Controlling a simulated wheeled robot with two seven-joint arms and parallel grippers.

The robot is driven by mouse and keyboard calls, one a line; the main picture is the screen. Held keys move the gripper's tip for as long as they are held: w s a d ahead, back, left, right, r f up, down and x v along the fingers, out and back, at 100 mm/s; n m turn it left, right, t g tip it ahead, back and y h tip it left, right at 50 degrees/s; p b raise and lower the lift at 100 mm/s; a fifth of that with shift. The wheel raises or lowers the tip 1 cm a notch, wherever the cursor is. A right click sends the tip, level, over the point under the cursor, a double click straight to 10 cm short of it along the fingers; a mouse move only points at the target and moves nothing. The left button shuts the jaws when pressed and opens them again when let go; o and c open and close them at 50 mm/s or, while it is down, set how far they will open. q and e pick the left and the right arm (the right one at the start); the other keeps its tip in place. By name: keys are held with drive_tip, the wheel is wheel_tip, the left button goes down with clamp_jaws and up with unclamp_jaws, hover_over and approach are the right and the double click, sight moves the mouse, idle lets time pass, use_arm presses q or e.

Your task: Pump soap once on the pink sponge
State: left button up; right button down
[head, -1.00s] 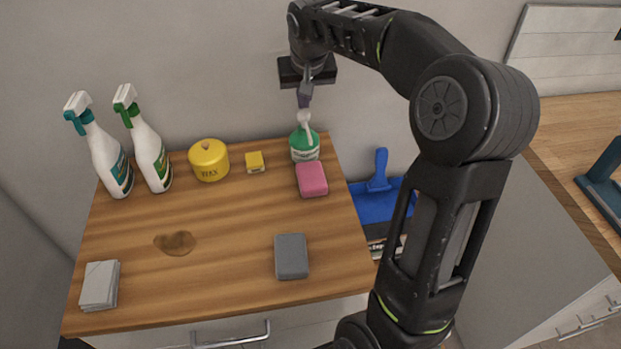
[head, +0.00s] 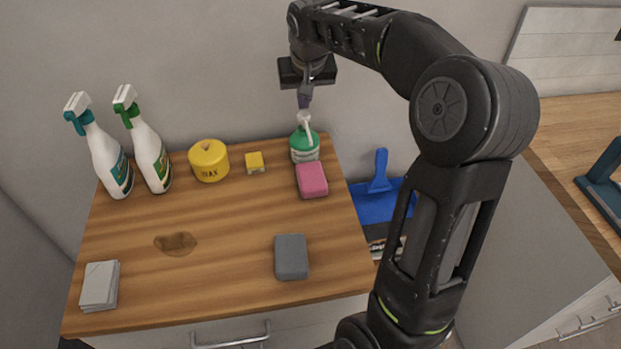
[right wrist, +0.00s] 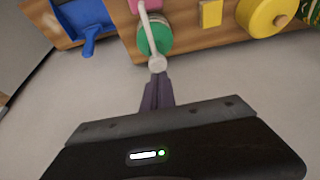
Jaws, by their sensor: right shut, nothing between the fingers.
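The green soap bottle (head: 304,147) with a white pump head (head: 304,119) stands at the back right of the wooden counter. The pink sponge (head: 312,180) lies right in front of it, under the spout side. My right gripper (head: 304,101) is shut and empty, pointing down just above the pump head. In the right wrist view the shut fingertips (right wrist: 157,80) are at the round top of the pump (right wrist: 157,63); I cannot tell whether they touch. The pink sponge shows only at its edge there (right wrist: 150,4). My left gripper is not in view.
Two spray bottles (head: 149,153), a yellow wax tin (head: 209,161) and a small yellow sponge (head: 255,163) stand along the back. A grey sponge (head: 291,257), grey cloths (head: 100,286) and a brown stain (head: 176,243) lie in front. A blue dustpan (head: 377,200) is beyond the right edge.

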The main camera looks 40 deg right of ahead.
sight(304, 114)
drive_tip(key=shift+f, duration=0.1)
idle(0.6)
drive_tip(key=shift+f+b, duration=1.2)
drive_tip(key=shift+f, duration=0.2)
drive_tip(key=shift+r, duration=0.1)
drive_tip(key=shift+r+p, duration=1.05)
drive_tip(key=shift+r, duration=0.25)
drive_tip(key=shift+r, duration=0.1)
drive_tip(key=shift+r+p, duration=2.3)
drive_tip(key=shift+r, duration=0.6)
